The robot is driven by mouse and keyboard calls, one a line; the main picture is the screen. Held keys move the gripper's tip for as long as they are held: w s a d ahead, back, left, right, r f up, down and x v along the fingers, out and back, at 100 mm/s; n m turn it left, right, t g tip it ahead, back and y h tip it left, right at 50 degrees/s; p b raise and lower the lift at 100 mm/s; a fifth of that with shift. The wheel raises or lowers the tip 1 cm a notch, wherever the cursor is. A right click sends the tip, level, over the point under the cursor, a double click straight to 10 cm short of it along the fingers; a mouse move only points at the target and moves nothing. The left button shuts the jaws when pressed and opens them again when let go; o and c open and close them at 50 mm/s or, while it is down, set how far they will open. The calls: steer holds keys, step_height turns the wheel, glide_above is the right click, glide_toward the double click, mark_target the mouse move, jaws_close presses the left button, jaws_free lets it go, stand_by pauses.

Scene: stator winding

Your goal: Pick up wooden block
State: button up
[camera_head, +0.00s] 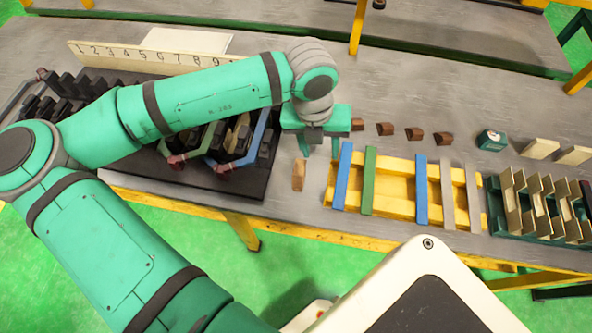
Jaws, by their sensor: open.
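A small tan wooden block (298,175) stands near the front edge of the grey table, left of the yellow tray. My gripper (320,150) is open above the table, its two green fingers pointing down and apart. It is just behind and slightly right of the tan block in the picture. Nothing shows between the fingers. Several darker brown wooden pieces (414,134) lie in a row right of my gripper; the leftmost one (357,125) is close to it.
The yellow tray (393,179) carries blue, green and grey bars. A dark rack (225,180) with coloured frames is left of the block, partly behind my arm. A green slotted holder (500,215) with tan plates stands at right. The table's back right (450,90) is clear.

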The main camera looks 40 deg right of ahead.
mark_target(300, 164)
steer(key=a, duration=0.1)
steer(key=w+a+y, duration=0.1)
steer(key=a, duration=0.1)
steer(key=shift+w+a, duration=0.15)
steer(key=shift+w, duration=0.2)
steer(key=shift+w+a+f+y, duration=0.1)
steer(key=shift+w+a+y, duration=0.05)
steer(key=shift+a+y, duration=0.2)
steer(key=shift+a+f+m, duration=0.1)
steer(key=shift+f+m, duration=0.2)
step_height(300, 164, down, 5)
steer(key=shift+r, duration=0.1)
steer(key=shift+s+a+f, duration=0.1)
steer(key=shift+a+f, duration=0.05)
steer(key=shift+f, duration=0.7)
steer(key=shift+s+a+f, duration=0.1)
steer(key=shift+f, duration=0.8)
steer(key=shift+s+a+f, duration=0.1)
steer(key=shift+a+f, duration=0.05)
steer(key=shift+f, duration=0.7)
jaws_close()
